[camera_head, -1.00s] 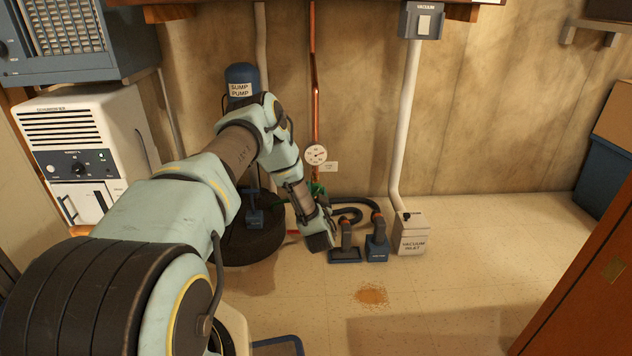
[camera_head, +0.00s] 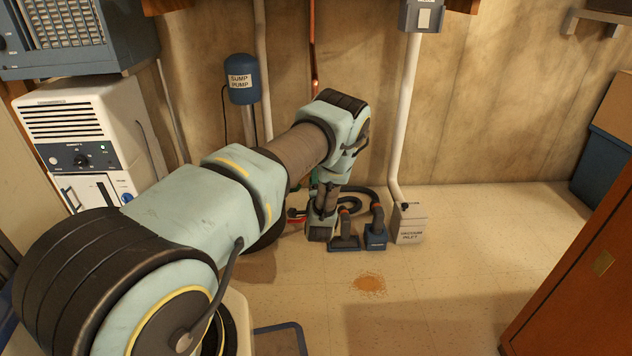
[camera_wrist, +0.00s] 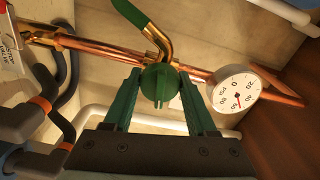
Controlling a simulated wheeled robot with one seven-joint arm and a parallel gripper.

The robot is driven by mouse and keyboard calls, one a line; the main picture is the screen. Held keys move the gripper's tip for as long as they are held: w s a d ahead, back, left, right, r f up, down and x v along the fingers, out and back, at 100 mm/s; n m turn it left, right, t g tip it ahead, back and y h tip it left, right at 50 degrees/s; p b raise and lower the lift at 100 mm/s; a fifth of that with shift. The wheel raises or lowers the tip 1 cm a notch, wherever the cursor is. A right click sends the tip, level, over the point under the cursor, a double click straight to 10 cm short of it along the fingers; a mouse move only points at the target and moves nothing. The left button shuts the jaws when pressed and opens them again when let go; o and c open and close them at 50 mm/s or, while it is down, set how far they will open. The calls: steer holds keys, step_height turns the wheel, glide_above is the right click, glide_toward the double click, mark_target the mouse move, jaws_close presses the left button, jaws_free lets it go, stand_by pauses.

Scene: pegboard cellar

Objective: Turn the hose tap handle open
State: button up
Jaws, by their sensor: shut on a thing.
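In the wrist view, the round green tap handle (camera_wrist: 160,86) with a raised rib sits between the two green fingers of my gripper (camera_wrist: 160,78). The fingers are shut on it from both sides. A brass bend and a green hose (camera_wrist: 133,14) rise just behind the handle. A copper pipe (camera_wrist: 100,48) runs behind the tap. In the head view, my arm hides the handle and most of the tap.
A pressure gauge (camera_wrist: 237,90) is close to the right of the handle. Dark hoses with orange collars (camera_wrist: 42,105) are at the left. Vacuum heads (camera_head: 375,233) and a vacuum inlet box (camera_head: 409,222) stand on the floor. An orange-brown spill (camera_head: 369,283) marks open floor.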

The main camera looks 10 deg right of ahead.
steer(key=shift+a+m, duration=0.1)
steer(key=shift+m, duration=0.9)
steer(key=o, duration=1.3)
steer(key=shift+o, duration=0.2)
steer(key=s+a+p, duration=0.2)
steer(key=s, duration=0.8)
steer(key=shift+s, duration=0.35)
